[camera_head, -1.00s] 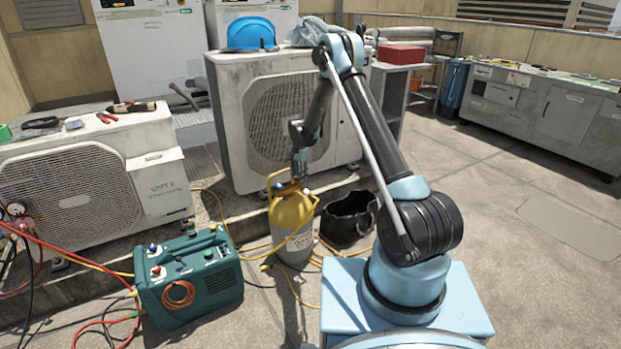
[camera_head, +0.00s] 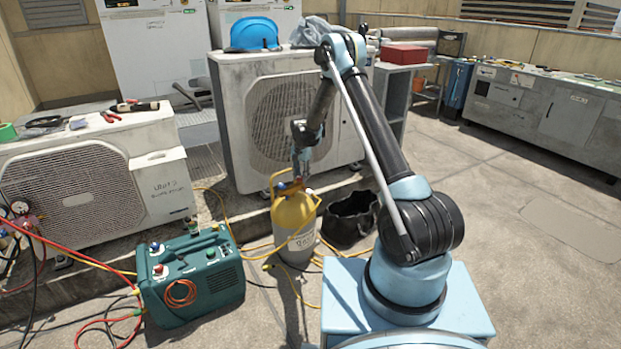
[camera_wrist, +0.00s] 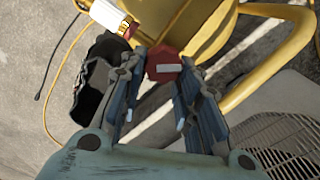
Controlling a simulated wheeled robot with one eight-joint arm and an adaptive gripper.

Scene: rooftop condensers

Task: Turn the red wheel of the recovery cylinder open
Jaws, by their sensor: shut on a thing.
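The recovery cylinder (camera_head: 296,232) stands upright on the roof floor, with a yellow top and guard and a pale grey lower body. Its yellow guard also shows in the wrist view (camera_wrist: 272,60). The red wheel (camera_wrist: 163,64) is between my gripper's fingertips in the wrist view, with a small pale label on its face. My gripper (camera_head: 299,178) comes down from above onto the cylinder's top. In the wrist view my gripper (camera_wrist: 162,78) is shut on the red wheel, a finger at each side. In the head view the wheel is mostly hidden by the fingers.
A black bucket or bag (camera_head: 352,217) stands just right of the cylinder. A green recovery machine (camera_head: 192,275) with hoses sits to the left. A condenser unit (camera_head: 235,120) stands close behind. Yellow hoses lie around the cylinder's base. Open floor (camera_head: 470,200) lies to the right.

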